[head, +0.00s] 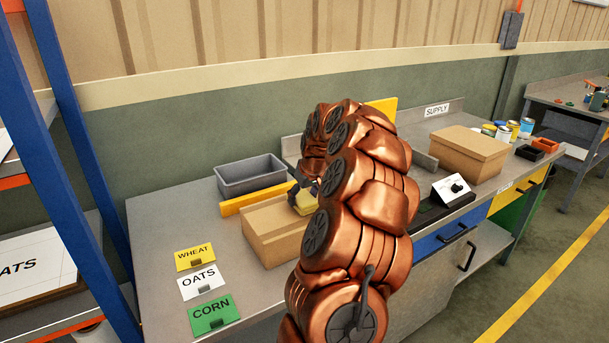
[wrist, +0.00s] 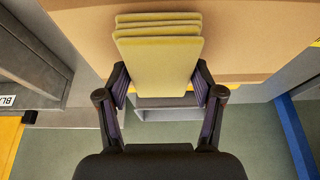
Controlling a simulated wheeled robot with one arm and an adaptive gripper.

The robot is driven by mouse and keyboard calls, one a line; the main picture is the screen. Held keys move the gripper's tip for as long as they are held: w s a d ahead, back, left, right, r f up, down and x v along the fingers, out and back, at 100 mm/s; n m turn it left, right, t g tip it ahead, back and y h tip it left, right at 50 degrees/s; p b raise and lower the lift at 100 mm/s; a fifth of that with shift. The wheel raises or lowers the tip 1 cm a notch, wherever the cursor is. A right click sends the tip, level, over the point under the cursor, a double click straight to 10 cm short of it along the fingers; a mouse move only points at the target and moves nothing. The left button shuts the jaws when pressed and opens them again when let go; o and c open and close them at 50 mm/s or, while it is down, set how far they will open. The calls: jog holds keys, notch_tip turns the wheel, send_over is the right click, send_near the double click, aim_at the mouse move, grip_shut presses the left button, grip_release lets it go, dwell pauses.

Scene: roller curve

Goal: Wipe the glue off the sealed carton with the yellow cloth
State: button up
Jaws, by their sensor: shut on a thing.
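My gripper (head: 304,187) is shut on the folded yellow cloth (head: 304,203), over the brown carton (head: 272,242) on the near part of the workbench. In the wrist view the cloth (wrist: 158,62) sits between my two fingers, its folded layers toward the top of the picture, in front of the carton's brown face (wrist: 255,35). I cannot tell whether the cloth touches the carton. My arm hides the carton's right end. I see no glue on the parts of the carton in view.
A grey bin (head: 250,177) stands behind the carton, with a yellow bar (head: 255,198) between. WHEAT (head: 195,257), OATS (head: 202,282) and CORN (head: 214,313) cards lie left. Another carton (head: 467,153) sits right, near a white switch box (head: 452,190). A blue rack post (head: 75,180) stands left.

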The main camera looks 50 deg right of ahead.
jog(key=shift+w+a+r, duration=0.1)
jog(key=shift+r, duration=3.7)
